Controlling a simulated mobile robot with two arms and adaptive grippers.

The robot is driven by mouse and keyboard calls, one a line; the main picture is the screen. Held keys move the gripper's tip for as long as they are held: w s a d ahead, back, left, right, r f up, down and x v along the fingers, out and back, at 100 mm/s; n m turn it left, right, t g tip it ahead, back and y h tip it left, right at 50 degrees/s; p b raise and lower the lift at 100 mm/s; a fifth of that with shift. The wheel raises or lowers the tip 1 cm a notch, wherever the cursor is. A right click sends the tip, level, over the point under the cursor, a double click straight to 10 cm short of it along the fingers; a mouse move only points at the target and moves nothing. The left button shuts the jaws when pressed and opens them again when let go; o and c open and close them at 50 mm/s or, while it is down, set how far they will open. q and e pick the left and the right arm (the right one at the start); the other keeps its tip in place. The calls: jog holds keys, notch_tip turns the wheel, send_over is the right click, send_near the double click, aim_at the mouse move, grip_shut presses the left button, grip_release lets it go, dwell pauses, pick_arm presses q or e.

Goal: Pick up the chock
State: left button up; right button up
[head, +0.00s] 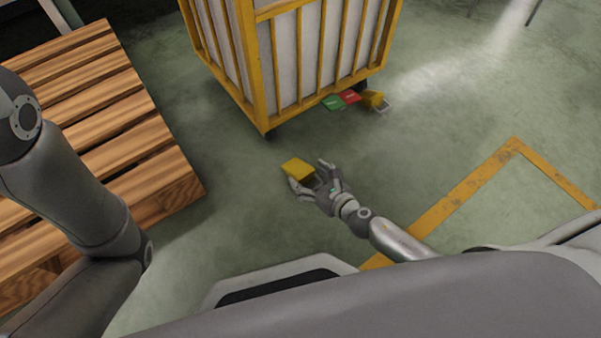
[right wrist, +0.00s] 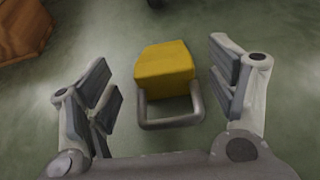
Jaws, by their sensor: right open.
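A yellow chock (head: 297,168) with a grey loop handle lies on the green floor in front of the yellow cage cart. In the right wrist view the chock (right wrist: 165,68) lies between the spread fingers, its handle toward the palm. My right gripper (head: 311,175) is open, close to the chock; it also shows in the right wrist view (right wrist: 165,95), with a gap on either side of the chock. In the head view the fingers partly hide the handle. My left arm shows at the left, but its gripper is out of view. A second yellow chock (head: 375,99) lies by the cart's right corner.
The cage cart (head: 262,75) stands on wheels behind the near chock. A green card (head: 333,102) and a red card (head: 350,97) lie at its base. A wooden pallet (head: 160,165) is at the left. A yellow floor line (head: 465,188) runs at the right; the floor there is clear.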

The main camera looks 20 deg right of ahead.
aim_at(305, 173)
jog(key=b+x, duration=0.1)
jog(key=x, duration=0.1)
jog(key=b+x, duration=0.1)
jog(key=x, duration=0.1)
jog(key=shift+w+d+f, duration=0.1)
jog(key=shift+w+f, duration=0.05)
jog(key=shift+f, duration=0.25)
jog(key=shift+w, duration=0.35)
jog(key=c, duration=1.3)
jog(key=shift+r, duration=0.2)
